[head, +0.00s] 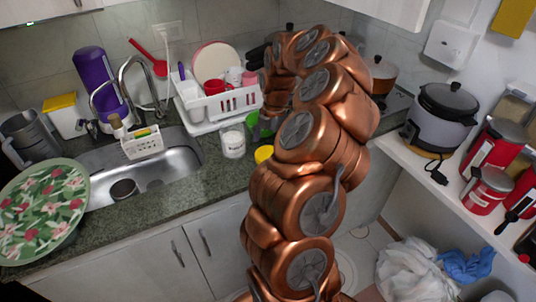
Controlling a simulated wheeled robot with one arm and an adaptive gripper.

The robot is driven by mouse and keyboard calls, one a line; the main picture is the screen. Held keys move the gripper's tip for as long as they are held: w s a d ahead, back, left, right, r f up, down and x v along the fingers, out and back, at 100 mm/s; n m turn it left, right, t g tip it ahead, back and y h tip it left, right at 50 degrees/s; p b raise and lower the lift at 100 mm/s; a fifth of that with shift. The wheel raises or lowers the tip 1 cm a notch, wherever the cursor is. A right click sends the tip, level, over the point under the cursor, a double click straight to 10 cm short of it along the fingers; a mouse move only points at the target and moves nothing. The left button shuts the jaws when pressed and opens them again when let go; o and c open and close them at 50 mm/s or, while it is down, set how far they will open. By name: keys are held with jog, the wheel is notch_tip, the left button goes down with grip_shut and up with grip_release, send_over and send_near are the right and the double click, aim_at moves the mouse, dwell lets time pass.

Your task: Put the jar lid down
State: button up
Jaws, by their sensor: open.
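A white jar (233,141) stands upright on the dark green counter (215,170), right of the sink. A yellow round lid-like thing (264,154) lies to its right at the counter's front, partly covered by my arm. I take it to be the jar lid but cannot be sure. A green thing (254,125) stands just behind, also partly covered.
A white dish rack (218,103) with cups and a plate stands behind the jar. The sink (160,170) with a tall tap is to the left, beside a large floral plate (45,210). A rice cooker (440,120) and red canisters (487,190) stand on the right shelf.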

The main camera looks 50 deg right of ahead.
aim_at(271, 150)
notch_tip(271, 150, up, 9)
jog(key=d+b, duration=0.1)
jog(key=b, duration=0.1)
jog(key=shift+d, duration=0.2)
jog(key=s+a+r+m, duration=0.2)
jog(key=a+m, duration=0.1)
jog(key=a, duration=1)
jog(key=s+a+r+m, duration=0.2)
jog(key=a+r+m, duration=0.1)
jog(key=a, duration=0.9)
jog(key=s+a+f+m, duration=0.2)
jog(key=s+a+m, duration=0.1)
jog(key=s, duration=0.3)
jog(key=s+a+f+m+g+h, duration=0.1)
jog(key=s+a+f+m, duration=0.2)
jog(key=s+m, duration=0.2)
jog(key=s+a+f+m, duration=0.3)
jog(key=s+m, duration=0.1)
jog(key=s, duration=0.4)
jog(key=shift+a+g+h, duration=0.15)
jog(key=shift+g+h, duration=0.25)
jog(key=shift+s+f, duration=0.1)
